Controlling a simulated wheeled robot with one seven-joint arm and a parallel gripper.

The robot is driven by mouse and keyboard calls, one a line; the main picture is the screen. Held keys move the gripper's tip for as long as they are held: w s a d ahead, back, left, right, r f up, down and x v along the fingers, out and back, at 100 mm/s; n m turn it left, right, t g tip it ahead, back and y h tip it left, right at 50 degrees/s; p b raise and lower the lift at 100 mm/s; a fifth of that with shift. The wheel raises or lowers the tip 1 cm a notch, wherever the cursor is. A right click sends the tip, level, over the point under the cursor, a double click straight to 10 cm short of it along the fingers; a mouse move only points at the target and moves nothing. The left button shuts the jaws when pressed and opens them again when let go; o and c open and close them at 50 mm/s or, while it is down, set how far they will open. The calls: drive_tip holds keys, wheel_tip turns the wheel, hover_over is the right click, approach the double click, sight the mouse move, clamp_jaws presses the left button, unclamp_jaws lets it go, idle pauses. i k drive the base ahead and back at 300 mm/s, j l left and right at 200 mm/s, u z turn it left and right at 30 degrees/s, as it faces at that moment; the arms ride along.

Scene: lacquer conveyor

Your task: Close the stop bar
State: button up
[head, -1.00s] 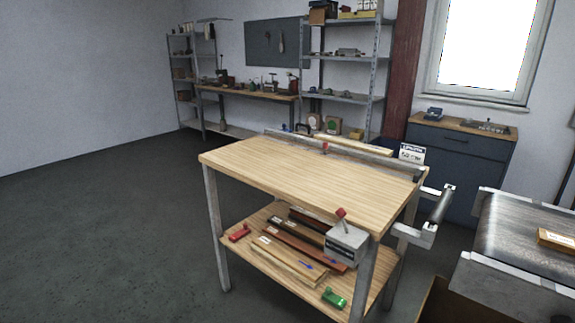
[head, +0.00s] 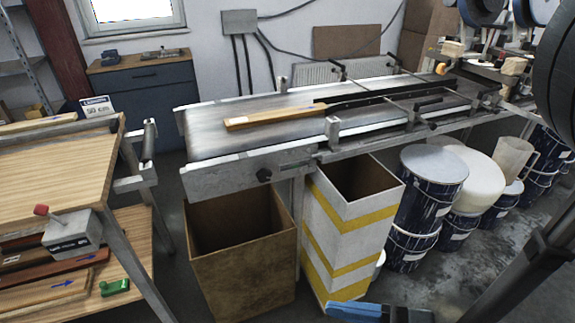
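No part is clearly marked as the stop bar, and I cannot tell whether one is open or closed. Thin bars with dark ends (head: 378,93) reach over the conveyor (head: 215,115). A light wooden strip (head: 272,118) lies lengthwise on the conveyor's near end, beside a small upright metal block (head: 332,130) on the near rail. A grey roller on a bracket (head: 148,140) stands at the workbench's right end. Dark parts at the right edge look like my arm.
The wooden workbench (head: 60,165) stands at left. An open brown bin (head: 240,255) and a white-yellow striped bin (head: 345,225) stand before the conveyor. Several paint drums (head: 430,190) fill the floor beneath it. A blue object (head: 352,310) shows at the bottom edge.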

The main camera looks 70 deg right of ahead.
sight(520, 111)
drive_tip(key=z, duration=3.55)
drive_tip(key=i+l+z, duration=0.15)
drive_tip(key=i+z, duration=0.6)
drive_tip(key=z, duration=0.2)
